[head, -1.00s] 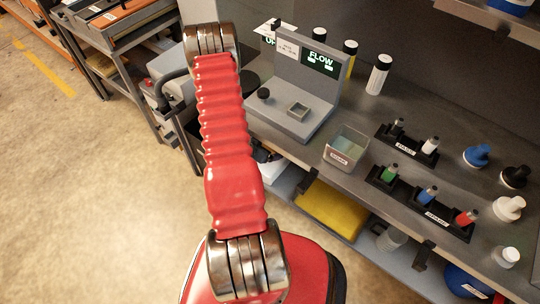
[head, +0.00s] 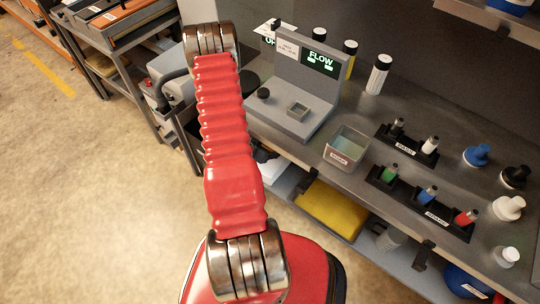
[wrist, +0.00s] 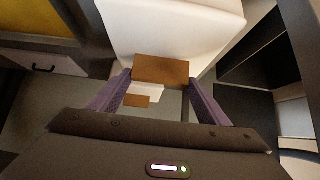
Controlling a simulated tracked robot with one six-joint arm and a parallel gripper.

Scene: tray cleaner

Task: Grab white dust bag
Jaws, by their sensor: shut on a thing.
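The white dust bag (wrist: 175,28) fills the top middle of the wrist view, with a brown cardboard piece (wrist: 160,70) at its near end. My gripper (wrist: 158,78) has its two purple fingers on either side of this brown piece and is shut on it. A smaller white and brown flap shows just below, between the fingers. In the head view my red arm reaches down beside the bench, and my gripper is hidden there.
The bench (head: 350,190) holds a grey FLOW unit (head: 305,85), a small open bin (head: 346,148) and racks of small bottles. A yellow item (head: 332,208) lies on the lower shelf. Dark panels stand close at the right in the wrist view. Floor at left is clear.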

